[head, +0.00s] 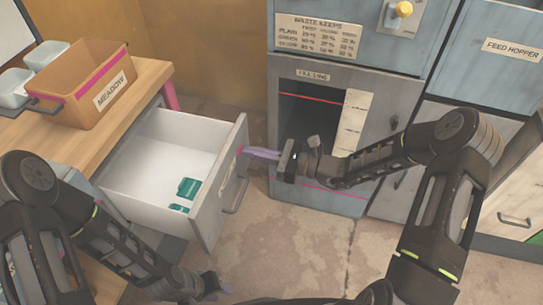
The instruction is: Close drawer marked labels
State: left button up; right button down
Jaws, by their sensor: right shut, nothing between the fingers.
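A white-lined drawer (150,160) stands pulled out of the wooden desk, with two green items (188,188) inside. Its grey front (220,205) carries a small label (228,176), too small to read at this angle, and a handle (238,190). My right gripper (250,153) is shut and empty. Its purple fingers point left, with the tips at the outer face of the drawer front near its top; I cannot tell if they touch. My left gripper (213,285) is low at the bottom, in front of the drawer; its finger opening is unclear.
The wooden desk top (140,82) holds an orange box (85,85) marked MEADOW and pale containers (45,55). A grey-blue machine (320,130) with a dark opening stands behind my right gripper. Brown floor (290,245) lies clear right of the drawer.

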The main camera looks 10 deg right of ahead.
jog(key=shift+x, duration=0.8)
jog(key=shift+a, duration=0.1)
